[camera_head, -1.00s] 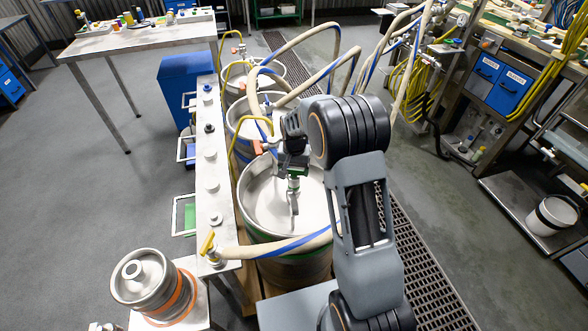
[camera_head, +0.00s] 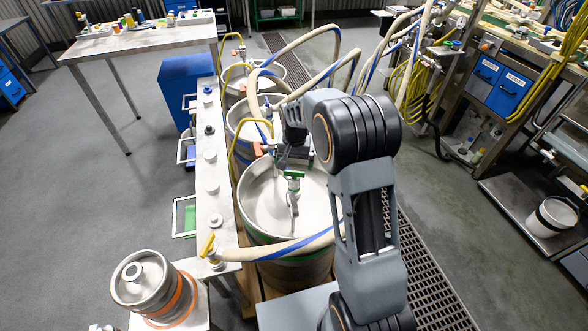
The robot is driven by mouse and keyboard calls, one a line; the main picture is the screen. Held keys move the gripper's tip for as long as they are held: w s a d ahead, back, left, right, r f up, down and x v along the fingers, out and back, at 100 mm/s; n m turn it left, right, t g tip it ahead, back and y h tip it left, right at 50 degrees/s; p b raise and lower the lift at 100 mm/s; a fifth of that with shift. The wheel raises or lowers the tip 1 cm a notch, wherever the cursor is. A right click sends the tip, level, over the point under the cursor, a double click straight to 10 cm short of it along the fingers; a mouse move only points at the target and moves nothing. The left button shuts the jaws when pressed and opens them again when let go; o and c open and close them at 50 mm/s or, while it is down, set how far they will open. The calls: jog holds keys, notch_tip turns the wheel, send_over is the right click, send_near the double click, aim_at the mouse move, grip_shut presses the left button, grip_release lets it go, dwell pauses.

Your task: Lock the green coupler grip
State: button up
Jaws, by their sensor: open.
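The green coupler grip (camera_head: 294,174) is a small green T-shaped handle on a metal coupler (camera_head: 294,198) standing over the top of the nearest large keg (camera_head: 262,215). My gripper (camera_head: 285,162) is open, just behind and left of the green grip in the head view. A small gap seems to show between them, though contact is hard to rule out. My wrist hides part of the fingers and part of the keg's far rim.
An orange grip (camera_head: 258,148) and a yellow grip (camera_head: 207,245) sit nearby. Beige-blue hoses (camera_head: 290,248) arch around the kegs. A narrow steel bench (camera_head: 211,150) runs along the left. A small keg (camera_head: 150,282) stands front left. Floor is free farther left.

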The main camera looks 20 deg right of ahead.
notch_tip(320, 180, up, 9)
jog(key=shift+r, duration=0.2)
dwell(0.4)
